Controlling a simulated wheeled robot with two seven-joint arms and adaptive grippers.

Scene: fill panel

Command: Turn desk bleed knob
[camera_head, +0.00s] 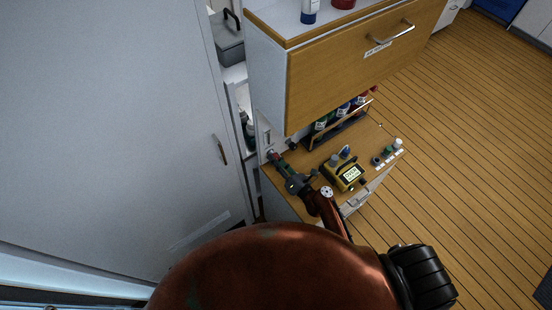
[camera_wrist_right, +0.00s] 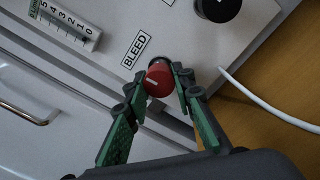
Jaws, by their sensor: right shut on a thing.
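In the head view my right gripper (camera_head: 279,163) reaches to the far left part of the desk, and the knob is hidden there. My left gripper is not in view.
A black knob (camera_wrist_right: 218,8), a numbered gauge (camera_wrist_right: 70,24) and a white cable (camera_wrist_right: 265,104) are near the bleed knob. A yellow meter (camera_head: 343,172) and small bottles (camera_head: 388,152) stand on the desk. A wooden drawer front (camera_head: 350,65) overhangs behind. A large grey door (camera_head: 110,120) is at left.

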